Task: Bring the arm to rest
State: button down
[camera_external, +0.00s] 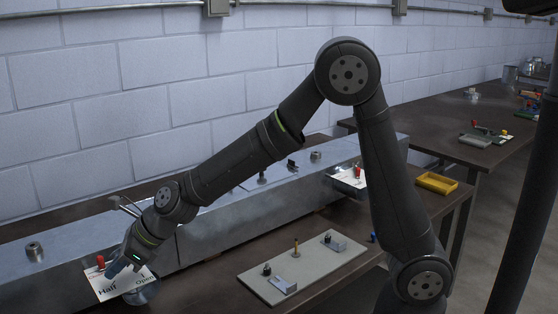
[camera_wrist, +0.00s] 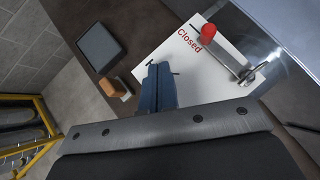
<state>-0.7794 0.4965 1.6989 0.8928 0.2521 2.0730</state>
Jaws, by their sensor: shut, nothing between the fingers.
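My gripper (camera_external: 114,268) is at the lower left in the external view, low over a white card (camera_external: 104,289) on the front of the long metal duct (camera_external: 215,238). In the wrist view its blue fingers (camera_wrist: 161,70) are shut together with nothing between them, in front of the card (camera_wrist: 190,70). The card reads "Half" and "Open" in the external view and "Closed" in the wrist view. A red knob (camera_external: 101,262) on a metal lever stands at the card; the knob also shows in the wrist view (camera_wrist: 207,33), apart from the fingers.
A second card (camera_external: 345,178) with a red knob (camera_external: 357,171) is farther right on the duct. A pale board (camera_external: 300,268) with small fittings lies on the bench. A yellow tray (camera_external: 437,183) stands at right. The wrist view shows a dark box (camera_wrist: 101,47) and an orange-brown block (camera_wrist: 111,88).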

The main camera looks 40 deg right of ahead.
jog(key=s+d+r, duration=0.2)
jog(key=s+r, duration=0.4)
jog(key=w+f, duration=0.2)
jog(key=w+a+f, duration=0.1)
jog(key=w+f, duration=0.1)
jog(key=w+a+f, duration=0.1)
jog(key=w+f, duration=0.1)
jog(key=shift+w+f, duration=0.35)
jog(key=shift+w+d+f, duration=0.1)
jog(key=shift+w+d, duration=0.1)
jog(key=shift+d, duration=0.1)
jog(key=d, duration=0.2)
jog(key=shift+w+d+n+g, duration=0.25)
jog(key=shift+d+n+g, duration=0.05)
jog(key=shift+d+n, duration=0.1)
jog(key=shift+s+d+n, duration=0.1)
jog(key=shift+d+n, duration=0.05)
jog(key=shift+n, duration=0.15)
jog(key=d, duration=0.2)
jog(key=shift+s+d+n+g+y, duration=0.15)
jog(key=shift+d+n+g+y, duration=0.15)
jog(key=shift+g, duration=0.1)
jog(key=shift+d+n+g, duration=0.1)
jog(key=shift+n+g, duration=0.2)
jog(key=shift+n, duration=0.1)
jog(key=w+d+n+g, duration=0.1)
jog(key=d+n+g, duration=0.3)
jog(key=d, duration=0.3)
jog(key=shift+w+n, duration=0.3)
jog(key=shift+n, duration=0.2)
